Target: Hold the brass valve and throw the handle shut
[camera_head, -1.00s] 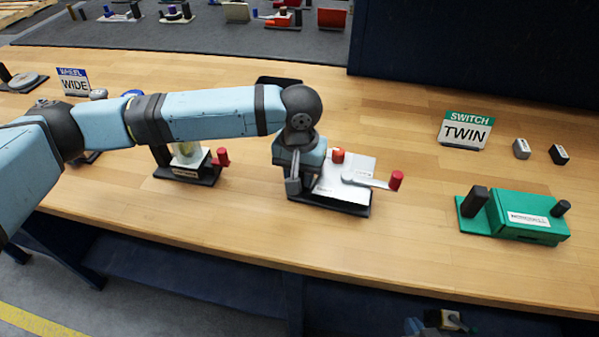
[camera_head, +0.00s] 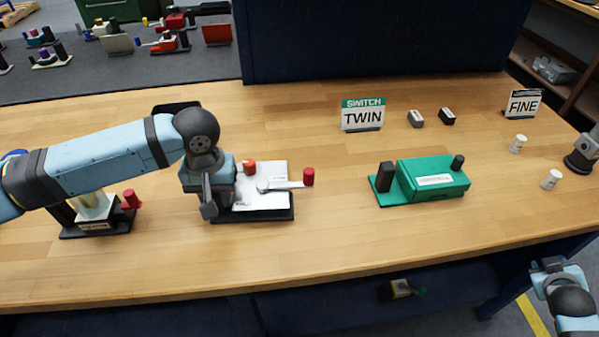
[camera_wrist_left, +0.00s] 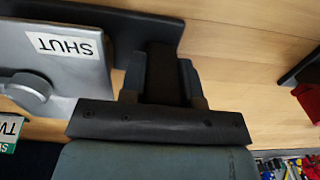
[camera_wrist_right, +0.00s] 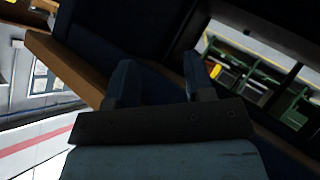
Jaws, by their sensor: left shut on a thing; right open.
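My left gripper (camera_head: 208,195) is shut on the dark upright post (camera_wrist_left: 165,75) at the left end of a silver-topped unit (camera_head: 262,201). The unit has a black base, an orange-red knob (camera_head: 249,167) and a lever (camera_head: 284,185) pointing right to a red end knob (camera_head: 308,177). The left wrist view shows a SHUT label (camera_wrist_left: 65,44) and a round hub (camera_wrist_left: 30,90) on its plate. Left of it, partly behind my arm, a black-based unit (camera_head: 96,226) carries a pale yellowish cylinder and a red knob (camera_head: 131,198); I cannot tell whether that is brass. My right gripper (camera_head: 546,268) is open and empty.
A green unit (camera_head: 433,183) stands to the right, below the TWIN sign (camera_head: 363,115). Small blocks and white pegs (camera_head: 551,179) lie farther right, near the FINE sign (camera_head: 523,103). Bench between the silver and green units is clear. My right gripper is beyond the bench's front edge.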

